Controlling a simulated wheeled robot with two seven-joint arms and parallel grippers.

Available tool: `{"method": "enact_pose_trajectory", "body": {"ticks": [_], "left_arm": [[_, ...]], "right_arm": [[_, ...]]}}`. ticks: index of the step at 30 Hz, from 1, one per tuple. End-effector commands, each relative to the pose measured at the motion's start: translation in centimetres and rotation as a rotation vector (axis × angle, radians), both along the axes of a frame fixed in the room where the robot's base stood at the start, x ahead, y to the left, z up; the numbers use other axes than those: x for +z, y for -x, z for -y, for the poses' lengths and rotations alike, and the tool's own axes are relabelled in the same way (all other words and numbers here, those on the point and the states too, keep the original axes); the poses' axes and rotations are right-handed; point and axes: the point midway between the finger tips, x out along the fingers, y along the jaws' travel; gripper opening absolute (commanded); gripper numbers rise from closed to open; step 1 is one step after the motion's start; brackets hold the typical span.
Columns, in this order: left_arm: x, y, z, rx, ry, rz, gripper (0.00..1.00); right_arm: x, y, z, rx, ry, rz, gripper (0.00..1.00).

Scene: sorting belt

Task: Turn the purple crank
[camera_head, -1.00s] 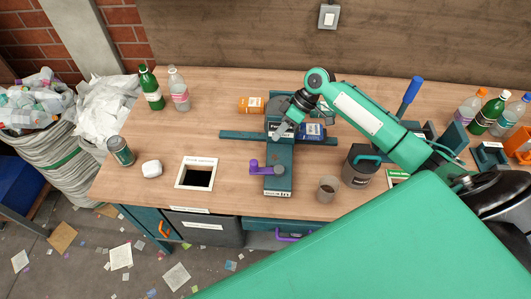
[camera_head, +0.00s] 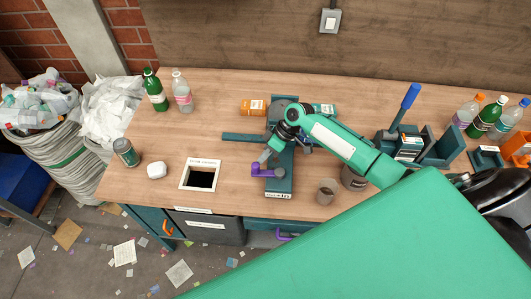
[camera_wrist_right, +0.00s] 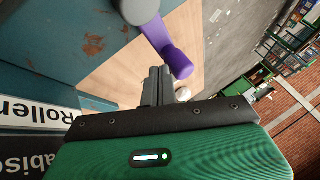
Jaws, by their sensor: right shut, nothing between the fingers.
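The purple crank (camera_head: 262,171) is at the front end of the teal belt unit (camera_head: 281,187), its arm pointing left from a grey hub. In the right wrist view the purple crank (camera_wrist_right: 172,50) is just beyond the fingers, with its rounded handle close to the fingertips. My right gripper (camera_head: 264,156) is shut and empty, right above the crank's handle end; it also shows in the right wrist view (camera_wrist_right: 158,76). I cannot tell whether the fingers touch the crank. My left gripper is not in view.
A square opening with a white frame (camera_head: 184,181) lies left of the belt. An orange box (camera_head: 252,107) and a teal-white box (camera_head: 324,110) sit behind. Bottles stand at both far sides.

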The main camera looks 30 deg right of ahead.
Motion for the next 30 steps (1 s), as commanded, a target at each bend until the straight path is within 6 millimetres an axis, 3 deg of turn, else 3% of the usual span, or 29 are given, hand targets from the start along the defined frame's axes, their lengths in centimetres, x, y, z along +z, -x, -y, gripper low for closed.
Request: {"method": "enact_pose_trajectory", "body": {"ticks": [20, 30], "left_arm": [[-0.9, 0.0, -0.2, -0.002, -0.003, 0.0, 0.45], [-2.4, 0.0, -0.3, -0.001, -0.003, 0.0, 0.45]], "right_arm": [[-0.1, 0.3, -0.4, 0.089, 0.001, -0.001, 0.0], [-0.2, 0.9, -1.2, 0.25, 0.0, 0.0, 0.0]]}}
